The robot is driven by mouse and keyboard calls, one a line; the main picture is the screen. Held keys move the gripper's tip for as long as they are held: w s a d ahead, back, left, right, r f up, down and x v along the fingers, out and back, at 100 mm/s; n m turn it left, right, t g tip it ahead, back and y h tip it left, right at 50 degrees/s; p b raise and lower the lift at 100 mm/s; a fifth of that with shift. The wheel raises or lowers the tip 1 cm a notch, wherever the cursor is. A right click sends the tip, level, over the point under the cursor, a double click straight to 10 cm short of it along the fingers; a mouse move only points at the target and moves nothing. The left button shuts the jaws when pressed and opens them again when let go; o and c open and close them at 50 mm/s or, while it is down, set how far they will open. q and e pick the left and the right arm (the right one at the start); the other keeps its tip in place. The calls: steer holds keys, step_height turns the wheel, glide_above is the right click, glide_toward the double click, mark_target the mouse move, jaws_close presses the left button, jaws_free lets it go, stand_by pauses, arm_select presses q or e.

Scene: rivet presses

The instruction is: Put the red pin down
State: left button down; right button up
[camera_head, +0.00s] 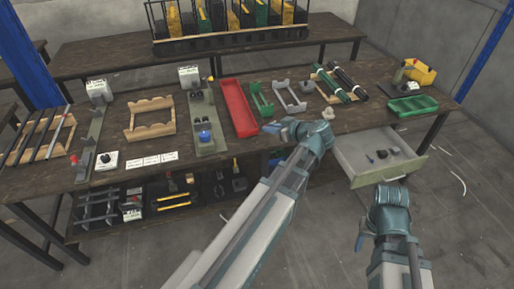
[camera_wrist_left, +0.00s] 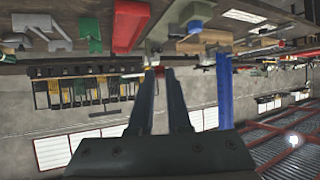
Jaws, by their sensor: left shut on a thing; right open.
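My left gripper (camera_head: 276,127) is over the front part of the workbench, just in front of the red tray (camera_head: 235,112). In the left wrist view its two fingers (camera_wrist_left: 160,80) are closed on a small red pin (camera_wrist_left: 158,71), of which only a bit shows at the fingertips. I cannot make out the pin in the head view. My right gripper (camera_head: 361,238) is open, low in front of the drawer and away from the bench top.
An open drawer (camera_head: 345,162) holds a few small dark parts. Wooden cradles (camera_head: 148,119), grey presses (camera_head: 203,121), a green tray (camera_head: 412,105) and a yellow bin (camera_head: 420,73) stand on the bench. White labels (camera_head: 150,160) lie at the front edge.

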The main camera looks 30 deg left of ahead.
arm_select(q)
steer(key=w+d+f+m+t+b, duration=0.25)
steer(key=w+d+f+b, duration=0.25)
steer(key=w+f+b, duration=0.45)
steer(key=w+d+f+m+t+b, duration=0.2)
steer(key=w+d+f+t+b, duration=0.4)
steer(key=b, duration=0.6)
steer(key=g+b, duration=0.1)
steer(key=g, duration=0.1)
glide_above(269, 146)
steer(key=s, duration=0.2)
steer(key=shift+w+d+f, duration=0.1)
steer(key=shift+d+f, duration=0.1)
steer(key=shift+f, duration=0.4)
steer(key=shift+w+d+f, duration=0.1)
steer(key=shift+d+f, duration=0.1)
steer(key=shift+f, duration=0.35)
steer(key=shift+f, duration=0.1)
step_height(269, 146, down, 3)
steer(key=b, duration=0.3)
steer(key=shift+f+b, duration=0.2)
steer(key=shift+b, duration=0.1)
steer(key=shift+f, duration=0.15)
steer(key=c, duration=0.9)
jaws_free()
steer(key=shift+o, duration=0.2)
